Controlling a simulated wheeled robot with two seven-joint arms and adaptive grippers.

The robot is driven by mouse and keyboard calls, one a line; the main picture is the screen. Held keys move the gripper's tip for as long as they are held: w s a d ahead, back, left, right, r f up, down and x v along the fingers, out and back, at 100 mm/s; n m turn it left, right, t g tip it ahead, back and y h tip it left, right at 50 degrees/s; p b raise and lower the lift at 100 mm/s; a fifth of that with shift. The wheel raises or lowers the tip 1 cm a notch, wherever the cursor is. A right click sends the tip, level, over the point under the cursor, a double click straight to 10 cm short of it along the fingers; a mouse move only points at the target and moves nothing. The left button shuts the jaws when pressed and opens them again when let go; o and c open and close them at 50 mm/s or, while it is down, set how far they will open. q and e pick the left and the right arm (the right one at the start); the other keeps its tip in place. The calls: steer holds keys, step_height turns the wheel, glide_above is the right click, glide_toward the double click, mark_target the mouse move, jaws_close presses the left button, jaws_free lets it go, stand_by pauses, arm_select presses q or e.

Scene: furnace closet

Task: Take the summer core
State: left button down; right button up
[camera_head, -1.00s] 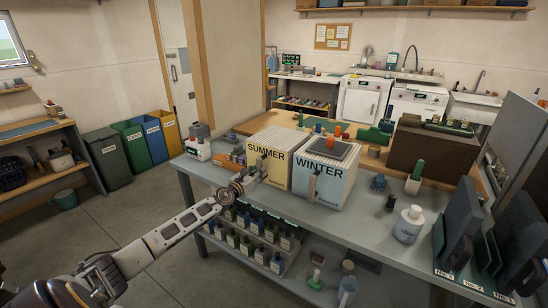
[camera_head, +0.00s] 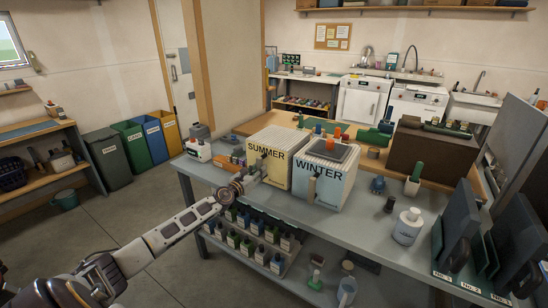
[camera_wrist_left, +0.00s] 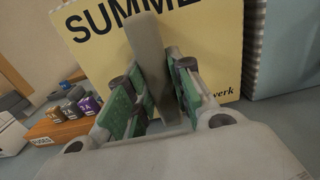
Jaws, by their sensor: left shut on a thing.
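The summer core (camera_head: 272,147) is a pale yellow box marked SUMMER. It stands upright on the grey bench, left of and beside the light blue winter core (camera_head: 325,183). My left gripper (camera_head: 262,163) is at the front of the summer core. In the left wrist view my left gripper (camera_wrist_left: 155,95) has its green-padded fingers on both sides of a grey upright handle (camera_wrist_left: 150,62) on the yellow front (camera_wrist_left: 98,38). It is shut on this handle. The lower part of the handle is between the fingers.
The winter core's blue side (camera_wrist_left: 284,48) is close at the right. A fuse holder (camera_wrist_left: 62,128) with several fuses lies left of the summer core. A white bottle (camera_head: 408,226) and a rack of dark panels (camera_head: 470,250) stand at the right. The front middle of the bench is mostly clear.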

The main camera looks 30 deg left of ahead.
mark_target(258, 165)
arm_select(q)
steer(key=shift+r+p, duration=1.1)
steer(key=shift+r, duration=0.5)
steer(key=shift+r+p, duration=1.9)
steer(key=shift+r, duration=0.1)
steer(key=shift+r+p, duration=1.9)
steer(key=shift+r+p, duration=1.9)
steer(key=shift+r, duration=0.1)
